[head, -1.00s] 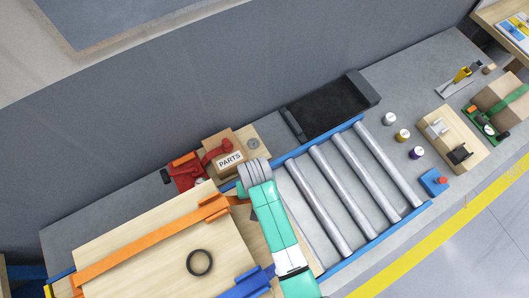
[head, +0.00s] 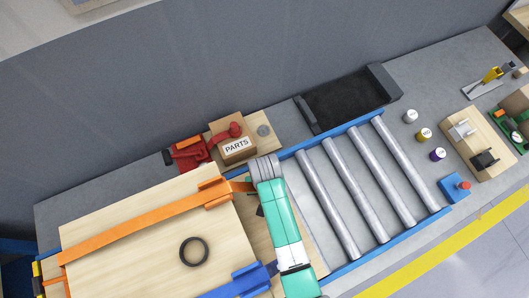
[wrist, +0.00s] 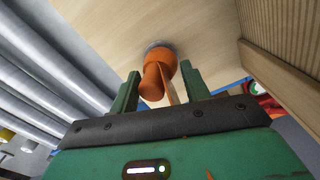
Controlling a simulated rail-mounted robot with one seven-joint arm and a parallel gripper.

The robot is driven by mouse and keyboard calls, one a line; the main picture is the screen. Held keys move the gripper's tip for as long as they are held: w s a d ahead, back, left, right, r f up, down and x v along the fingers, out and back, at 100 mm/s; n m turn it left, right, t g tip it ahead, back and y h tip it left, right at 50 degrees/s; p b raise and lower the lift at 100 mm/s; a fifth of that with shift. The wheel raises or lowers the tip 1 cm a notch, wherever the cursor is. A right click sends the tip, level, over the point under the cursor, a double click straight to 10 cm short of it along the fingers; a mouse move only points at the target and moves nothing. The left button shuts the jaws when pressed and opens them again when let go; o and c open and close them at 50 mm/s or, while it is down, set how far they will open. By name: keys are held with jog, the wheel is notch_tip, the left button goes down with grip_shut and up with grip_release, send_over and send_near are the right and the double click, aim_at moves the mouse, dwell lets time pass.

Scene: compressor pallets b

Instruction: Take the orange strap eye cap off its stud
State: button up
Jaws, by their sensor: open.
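The orange strap eye cap (wrist: 158,72) shows in the wrist view, rounded, with its narrower end towards me. It sits against a grey round stud base on a pale wooden face. My gripper (wrist: 160,76) is open, with one green finger on each side of the cap. Gaps show beside the cap, and I cannot tell whether either finger touches it. In the head view the orange strap (head: 150,222) runs over the wooden crate top (head: 130,255) to an end beside my arm. My arm hides the cap and the fingers there.
Metal rollers (head: 345,190) lie right of my arm. A PARTS box (head: 236,147) and a red tool (head: 190,154) stand behind the crate. A black ring (head: 194,251) and a blue strap (head: 240,284) lie on the crate top. A dark tray (head: 350,102) is at the back.

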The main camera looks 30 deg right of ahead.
jog(key=shift+s+a+f, duration=0.1)
jog(key=shift+a+f, duration=0.15)
jog(key=shift+f, duration=0.05)
jog(key=shift+d, duration=0.1)
jog(key=c, duration=0.5)
notch_tip(320, 180, up, 5)
jog(key=p, duration=0.5)
jog(key=shift+r, duration=0.15)
